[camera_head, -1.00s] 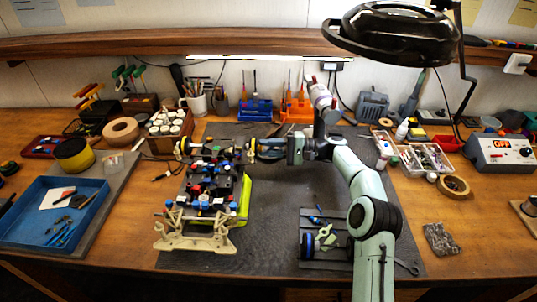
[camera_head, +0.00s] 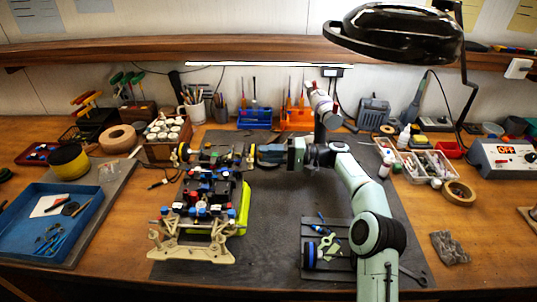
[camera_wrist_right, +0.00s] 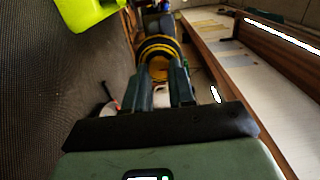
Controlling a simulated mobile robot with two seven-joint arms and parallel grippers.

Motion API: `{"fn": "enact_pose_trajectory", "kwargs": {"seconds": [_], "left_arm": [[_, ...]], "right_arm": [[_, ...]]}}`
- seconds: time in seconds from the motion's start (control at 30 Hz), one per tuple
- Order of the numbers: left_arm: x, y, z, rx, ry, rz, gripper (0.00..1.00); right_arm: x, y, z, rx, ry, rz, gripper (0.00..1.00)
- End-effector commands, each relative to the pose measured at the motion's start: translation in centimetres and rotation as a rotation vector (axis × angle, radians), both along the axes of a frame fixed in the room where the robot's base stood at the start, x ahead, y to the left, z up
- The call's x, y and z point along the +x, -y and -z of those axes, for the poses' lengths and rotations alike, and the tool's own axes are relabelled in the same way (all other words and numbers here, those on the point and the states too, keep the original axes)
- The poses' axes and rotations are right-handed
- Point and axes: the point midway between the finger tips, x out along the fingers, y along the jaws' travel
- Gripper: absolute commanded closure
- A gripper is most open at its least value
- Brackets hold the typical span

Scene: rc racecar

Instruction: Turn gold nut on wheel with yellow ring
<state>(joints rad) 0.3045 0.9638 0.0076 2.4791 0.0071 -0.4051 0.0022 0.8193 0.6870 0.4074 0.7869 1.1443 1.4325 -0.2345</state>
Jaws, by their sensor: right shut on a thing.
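The race car chassis (camera_head: 208,187) sits on a beige stand (camera_head: 190,243) on the dark mat. A wheel with a yellow ring (camera_head: 251,155) is at the chassis's far right corner; its ring also shows in the right wrist view (camera_wrist_right: 158,47). My right gripper (camera_head: 258,154) reaches it from the right, with its fingers (camera_wrist_right: 163,80) pointing at the wheel's middle. Another yellow-ringed wheel (camera_head: 183,152) shows at the far left corner. My left gripper is out of view.
A blue tray (camera_head: 85,235) of tools is at the left. A black lamp (camera_head: 393,33) hangs above the right. The mat (camera_head: 275,215) between chassis and holder is clear.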

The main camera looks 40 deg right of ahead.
Motion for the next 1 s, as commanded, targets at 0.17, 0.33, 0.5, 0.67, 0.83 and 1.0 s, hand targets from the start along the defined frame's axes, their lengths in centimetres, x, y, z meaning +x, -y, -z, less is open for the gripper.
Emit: {"fn": "enact_pose_trajectory", "kwargs": {"seconds": [0.17,0.33,0.5,0.67,0.83,1.0], "left_arm": [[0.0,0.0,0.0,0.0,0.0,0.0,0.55],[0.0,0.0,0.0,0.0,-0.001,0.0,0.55],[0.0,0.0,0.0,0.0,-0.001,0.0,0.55],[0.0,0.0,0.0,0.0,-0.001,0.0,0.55],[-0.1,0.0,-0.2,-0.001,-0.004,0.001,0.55],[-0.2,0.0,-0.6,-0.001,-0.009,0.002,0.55]], "right_arm": [[0.0,0.1,0.0,0.0,0.0,0.001,0.57],[0.0,0.0,0.0,0.001,-0.001,0.001,0.49],[-0.1,0.1,0.0,0.001,-0.001,0.001,0.49],[-1.1,1.4,0.0,0.001,-0.002,0.003,0.49],[-3.5,4.3,0.0,0.001,-0.002,0.006,0.49],[-5.9,7.2,0.0,0.001,-0.001,0.005,0.49]]}}
